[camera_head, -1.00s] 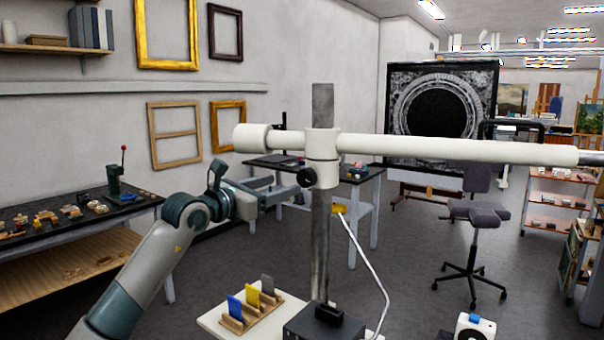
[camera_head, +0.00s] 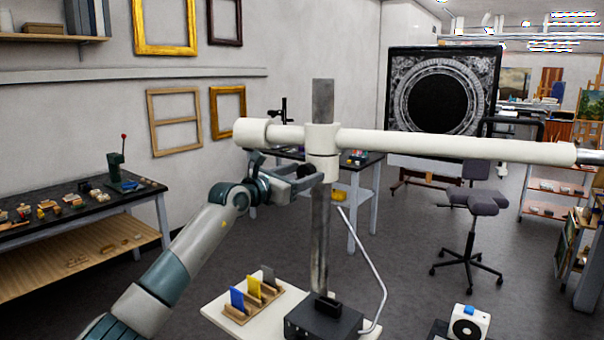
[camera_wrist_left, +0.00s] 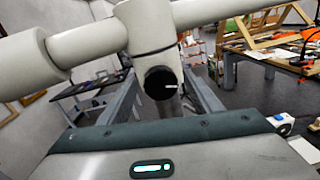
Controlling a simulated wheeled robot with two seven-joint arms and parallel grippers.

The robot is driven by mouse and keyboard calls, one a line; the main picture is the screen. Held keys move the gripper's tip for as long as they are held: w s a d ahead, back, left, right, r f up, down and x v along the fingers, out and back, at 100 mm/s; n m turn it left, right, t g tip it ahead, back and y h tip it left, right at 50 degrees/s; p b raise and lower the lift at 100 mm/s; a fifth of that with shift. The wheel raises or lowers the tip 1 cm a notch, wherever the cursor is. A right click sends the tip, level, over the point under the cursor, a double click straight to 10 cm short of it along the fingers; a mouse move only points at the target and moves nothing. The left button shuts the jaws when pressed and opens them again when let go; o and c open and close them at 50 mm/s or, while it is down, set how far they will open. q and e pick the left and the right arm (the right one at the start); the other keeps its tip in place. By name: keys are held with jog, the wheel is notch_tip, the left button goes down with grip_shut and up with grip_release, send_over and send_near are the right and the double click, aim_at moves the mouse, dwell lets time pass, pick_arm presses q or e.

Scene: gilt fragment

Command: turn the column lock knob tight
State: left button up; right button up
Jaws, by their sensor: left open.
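The black round lock knob (camera_wrist_left: 159,83) sits on the front of the white collar (camera_head: 322,153) that clamps the grey column (camera_head: 320,240). A small pale mark shows on the knob's face in the left wrist view. My left gripper (camera_head: 304,179) is open at the collar; it also shows in the left wrist view (camera_wrist_left: 161,88). One finger is on each side of the knob, with visible gaps between. In the head view my gripper covers part of the knob. My right gripper is not in view.
A long white horizontal arm (camera_head: 450,147) runs through the collar above my gripper. The column rises from a black base (camera_head: 322,322) on a white board (camera_head: 215,302). A rack of coloured cards (camera_head: 253,300) and a pale cable (camera_head: 372,255) are close by.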

pick_arm(q)
jog(key=c, duration=1.1)
jog(key=shift+o, duration=0.2)
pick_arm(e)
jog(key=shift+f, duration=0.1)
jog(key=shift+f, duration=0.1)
